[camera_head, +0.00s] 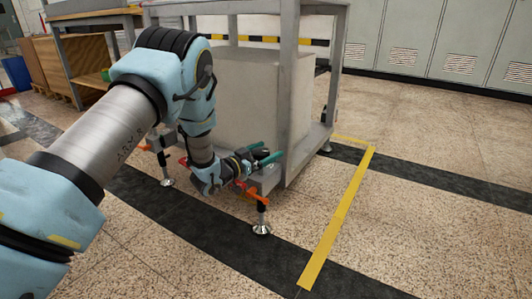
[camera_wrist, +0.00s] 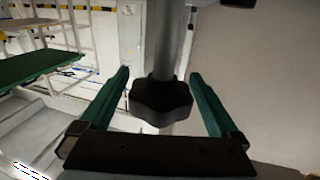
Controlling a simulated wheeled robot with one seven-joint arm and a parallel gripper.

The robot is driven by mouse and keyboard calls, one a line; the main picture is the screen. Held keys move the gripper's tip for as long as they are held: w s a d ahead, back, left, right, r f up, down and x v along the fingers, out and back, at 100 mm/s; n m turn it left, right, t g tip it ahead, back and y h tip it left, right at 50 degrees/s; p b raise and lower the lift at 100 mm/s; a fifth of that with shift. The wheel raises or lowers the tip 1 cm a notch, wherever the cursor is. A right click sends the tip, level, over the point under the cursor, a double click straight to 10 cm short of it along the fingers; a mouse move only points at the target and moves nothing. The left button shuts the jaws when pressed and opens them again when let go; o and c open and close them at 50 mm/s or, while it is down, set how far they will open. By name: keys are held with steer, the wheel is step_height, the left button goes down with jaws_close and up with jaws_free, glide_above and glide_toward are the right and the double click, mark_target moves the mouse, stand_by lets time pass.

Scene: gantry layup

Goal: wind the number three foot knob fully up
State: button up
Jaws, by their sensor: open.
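A black lobed knob (camera_wrist: 160,103) on a grey vertical post (camera_wrist: 163,40) is in the middle of the wrist view. My gripper (camera_wrist: 159,76) is open, with one teal finger on each side of the knob. Gaps show between the knob and both fingers, so it is not gripped. In the head view my gripper (camera_head: 266,154) is low by the front corner of the grey gantry frame. A foot with an orange part (camera_head: 254,196) and a round metal pad (camera_head: 262,229) stands just below it. The knob cannot be made out there, and no number is readable.
The grey frame's leg (camera_head: 287,90) rises right beside my gripper, with a large pale block (camera_head: 250,90) behind. Another foot (camera_head: 167,182) stands to the left. Yellow floor tape (camera_head: 340,215) runs at the right, where the floor is open. Lockers (camera_head: 440,45) line the back.

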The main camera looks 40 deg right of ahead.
steer(key=shift+c, duration=0.4)
steer(key=c, duration=1.3)
steer(key=shift+n+t, duration=0.4)
steer(key=shift+w+n+t+p, duration=0.2)
steer(key=shift+n+t+p, duration=0.45)
steer(key=shift+t, duration=0.45)
steer(key=n+t, duration=0.1)
steer(key=n+t+y, duration=0.1)
steer(key=t, duration=0.1)
steer(key=n+t+y+p, duration=0.1)
steer(key=t, duration=0.1)
steer(key=shift+w+a, duration=0.15)
steer(key=shift+w, duration=0.1)
steer(key=n+t+y, duration=0.1)
steer(key=t, duration=0.1)
steer(key=n+t+y+p, duration=0.1)
steer(key=n+t+y, duration=0.1)
steer(key=w+n+t+y, duration=0.1)
steer(key=n+t+y, duration=0.1)
steer(key=shift+a+n, duration=0.25)
steer(key=shift+a, duration=0.1)
steer(key=shift+t+y, duration=0.3)
steer(key=shift+y, duration=0.2)
